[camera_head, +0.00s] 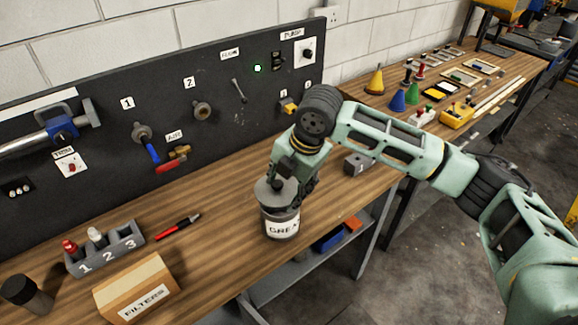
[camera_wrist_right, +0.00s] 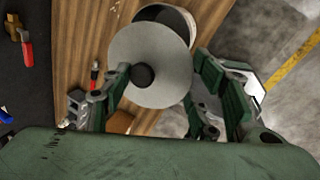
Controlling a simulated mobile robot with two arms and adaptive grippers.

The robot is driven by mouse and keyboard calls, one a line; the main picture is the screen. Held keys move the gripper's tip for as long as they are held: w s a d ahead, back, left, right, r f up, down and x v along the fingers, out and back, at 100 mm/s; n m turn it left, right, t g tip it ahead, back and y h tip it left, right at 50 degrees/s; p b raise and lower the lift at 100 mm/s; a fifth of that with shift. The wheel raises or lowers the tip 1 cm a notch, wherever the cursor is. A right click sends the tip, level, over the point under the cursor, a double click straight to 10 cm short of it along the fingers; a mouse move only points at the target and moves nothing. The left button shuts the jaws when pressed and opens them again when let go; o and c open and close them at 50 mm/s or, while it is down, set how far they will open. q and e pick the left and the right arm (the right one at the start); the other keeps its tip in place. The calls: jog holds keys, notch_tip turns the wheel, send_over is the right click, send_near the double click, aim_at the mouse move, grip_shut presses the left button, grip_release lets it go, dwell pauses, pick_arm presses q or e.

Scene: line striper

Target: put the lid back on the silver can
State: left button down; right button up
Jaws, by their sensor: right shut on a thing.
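The silver can (camera_head: 283,228) stands upright on the wooden bench near its front edge, with a white label that reads in part "GREA". The lid (camera_head: 268,194) is a flat grey disc with a dark knob. My right gripper (camera_head: 284,182) is shut on the lid and holds it over the can. In the right wrist view, the lid (camera_wrist_right: 165,55) shows between the fingers. The open rim of the can (camera_wrist_right: 182,18) shows past the lid's edge, so the two are not lined up in that view. The gap between lid and can is hard to judge. My left gripper is not in view.
A cardboard box (camera_head: 138,290), a numbered grey holder (camera_head: 105,250) and a red-black pen (camera_head: 178,227) lie left of the can. A small grey block (camera_head: 357,164) is behind to the right. The dark panel (camera_head: 215,75) with valves stands behind.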

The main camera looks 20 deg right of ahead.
aim_at(292, 181)
jog(key=w+n, duration=0.1)
jog(key=n+p, duration=0.1)
jog(key=n, duration=0.1)
jog(key=w+d+n+g, duration=0.1)
jog(key=shift+w+r+y, duration=0.2)
jog(key=shift+w+y, duration=0.15)
jog(key=shift+y, duration=0.05)
jog(key=shift+w+d+f+n+g+p, duration=0.15)
jog(key=shift+w+n+p, duration=0.1)
jog(key=shift+n, duration=0.3)
jog(key=shift+w+d+f+n+g+p, duration=0.1)
jog(key=shift+w+d+n+g+p, duration=0.1)
jog(key=shift+n, duration=0.35)
jog(key=shift+f+b, duration=0.45)
jog(key=shift+b, duration=0.05)
notch_tip(292, 181, down, 3)
jog(key=b, duration=0.3)
jog(key=shift+f, duration=0.35)
jog(key=shift+f+b, duration=0.4)
jog(key=shift+f, duration=0.45)
jog(key=shift+r+p, duration=0.1)
jog(key=shift+p, duration=0.5)
jog(key=shift+f, duration=0.2)
jog(key=shift+p, duration=0.35)
